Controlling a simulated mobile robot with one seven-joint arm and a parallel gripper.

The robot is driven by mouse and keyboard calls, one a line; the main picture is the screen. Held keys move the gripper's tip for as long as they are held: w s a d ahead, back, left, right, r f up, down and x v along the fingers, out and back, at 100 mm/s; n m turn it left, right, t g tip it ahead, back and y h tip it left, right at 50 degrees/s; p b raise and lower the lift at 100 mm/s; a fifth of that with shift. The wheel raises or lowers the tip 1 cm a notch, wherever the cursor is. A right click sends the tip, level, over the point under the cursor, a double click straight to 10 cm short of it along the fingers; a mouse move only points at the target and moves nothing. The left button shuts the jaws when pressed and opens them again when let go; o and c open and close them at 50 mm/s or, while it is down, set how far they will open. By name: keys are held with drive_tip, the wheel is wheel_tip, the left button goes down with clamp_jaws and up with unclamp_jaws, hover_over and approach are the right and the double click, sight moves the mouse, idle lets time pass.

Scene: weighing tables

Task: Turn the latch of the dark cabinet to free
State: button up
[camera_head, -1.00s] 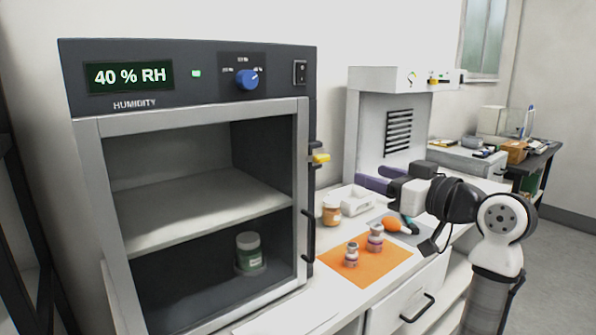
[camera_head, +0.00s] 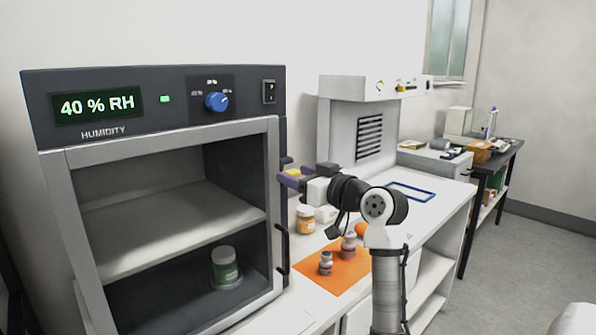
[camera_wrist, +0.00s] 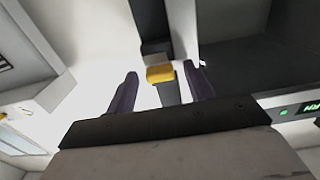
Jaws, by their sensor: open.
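The dark cabinet (camera_head: 160,100) with the humidity display stands at the left, its glazed door closed in a grey frame. Its yellow latch (camera_head: 294,172) is on the right side of the cabinet, partly hidden by my gripper in the head view. In the wrist view the yellow latch (camera_wrist: 160,73) sits between my two purple fingers, near their tips, with room on both sides. My gripper (camera_head: 286,174) is open at the latch. It also shows at the bottom of the wrist view (camera_wrist: 160,88). I cannot tell whether a finger touches the latch.
A green-labelled jar (camera_head: 225,266) stands inside the cabinet. Beside it on the bench are an orange mat (camera_head: 322,280) with two small bottles (camera_head: 348,246) and an orange-labelled jar (camera_head: 306,219). A black door handle (camera_head: 282,248) sits below the latch.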

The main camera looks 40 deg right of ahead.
drive_tip(key=shift+w, duration=0.2)
drive_tip(key=shift+c, duration=0.2)
drive_tip(key=c, duration=0.9)
drive_tip(key=shift+c, duration=0.2)
